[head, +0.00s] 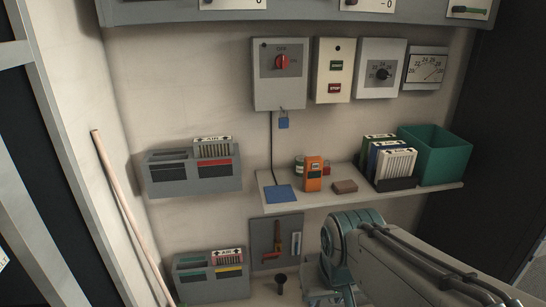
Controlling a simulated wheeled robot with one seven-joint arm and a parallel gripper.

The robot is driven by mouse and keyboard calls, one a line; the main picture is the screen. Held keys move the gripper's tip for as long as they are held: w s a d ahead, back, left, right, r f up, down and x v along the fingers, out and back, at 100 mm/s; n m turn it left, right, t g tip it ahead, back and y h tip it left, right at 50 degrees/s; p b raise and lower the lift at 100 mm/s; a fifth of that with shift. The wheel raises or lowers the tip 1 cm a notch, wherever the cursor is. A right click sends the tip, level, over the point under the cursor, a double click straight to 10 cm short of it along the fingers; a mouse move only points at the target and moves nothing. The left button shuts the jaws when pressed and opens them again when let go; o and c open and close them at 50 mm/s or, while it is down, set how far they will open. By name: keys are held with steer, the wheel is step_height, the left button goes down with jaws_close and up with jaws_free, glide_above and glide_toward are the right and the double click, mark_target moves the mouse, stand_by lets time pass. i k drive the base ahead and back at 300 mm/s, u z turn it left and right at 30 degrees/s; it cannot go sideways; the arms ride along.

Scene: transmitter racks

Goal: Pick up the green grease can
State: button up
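A small can (299,167) with green and pale bands stands at the back of the wall shelf (312,200). It is the likeliest green grease can, but it is too small to read. An orange handheld device (314,176) stands just in front and to the right, hiding part of it. My arm comes in from the lower right, below and in front of the shelf, apart from the can. My gripper is not seen in this view.
A cable hangs from the grey switch box (281,90). A pole (125,205) leans at left.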

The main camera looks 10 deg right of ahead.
mark_target(299, 159)
steer(key=i, duration=1.95)
steer(key=z, duration=0.55)
